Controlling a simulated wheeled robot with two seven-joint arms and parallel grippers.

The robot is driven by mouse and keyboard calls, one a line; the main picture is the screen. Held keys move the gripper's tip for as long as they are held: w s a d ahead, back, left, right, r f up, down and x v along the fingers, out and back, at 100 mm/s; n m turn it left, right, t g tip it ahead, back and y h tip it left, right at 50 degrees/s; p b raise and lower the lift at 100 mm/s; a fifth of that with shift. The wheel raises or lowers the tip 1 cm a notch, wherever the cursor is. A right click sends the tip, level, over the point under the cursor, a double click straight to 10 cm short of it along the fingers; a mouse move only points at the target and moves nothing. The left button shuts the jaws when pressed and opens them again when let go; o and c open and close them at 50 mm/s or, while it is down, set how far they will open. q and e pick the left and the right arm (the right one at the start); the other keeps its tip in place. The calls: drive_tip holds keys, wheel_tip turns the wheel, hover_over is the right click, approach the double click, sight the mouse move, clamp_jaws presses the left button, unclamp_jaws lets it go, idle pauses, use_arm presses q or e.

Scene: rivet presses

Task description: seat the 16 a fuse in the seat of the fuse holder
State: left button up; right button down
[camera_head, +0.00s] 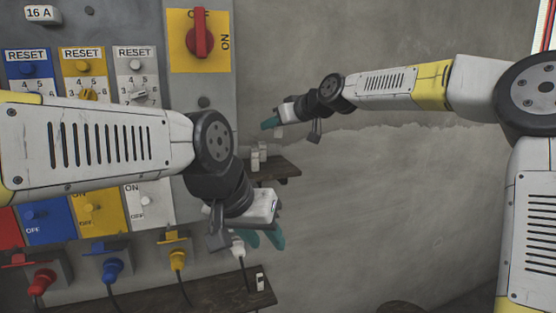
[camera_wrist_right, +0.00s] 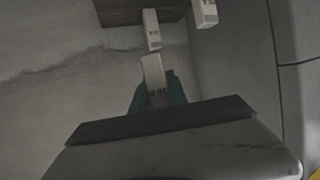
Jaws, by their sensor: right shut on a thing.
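My right gripper (camera_head: 270,124) is in the upper middle of the head view, in front of the grey wall. In the right wrist view its teal fingers (camera_wrist_right: 157,98) are shut on a white fuse (camera_wrist_right: 153,72); the print on it is too small to read. My left gripper (camera_head: 263,239) is low in the head view, beside the white plug, with its teal fingers apart and nothing seen between them. I cannot make out the fuse holder's seat.
More white fuse-like pieces (camera_head: 258,156) stand at a small wooden shelf (camera_head: 279,170). The wrist view shows two pale blocks (camera_wrist_right: 152,30) near it. A lower shelf (camera_head: 215,292) holds a small white piece (camera_head: 260,282). The switch panel (camera_head: 222,75) fills the left; open wall lies right.

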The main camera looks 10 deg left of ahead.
sight(273, 164)
wheel_tip(273, 164, down, 9)
drive_tip(key=shift+r, duration=0.2)
idle(0.3)
drive_tip(key=c, duration=1.3)
unclamp_jaws()
drive_tip(key=shift+f, duration=0.1)
drive_tip(key=shift+d+r, duration=0.2)
drive_tip(key=v, duration=1.1)
drive_tip(key=shift+s+d, duration=0.25)
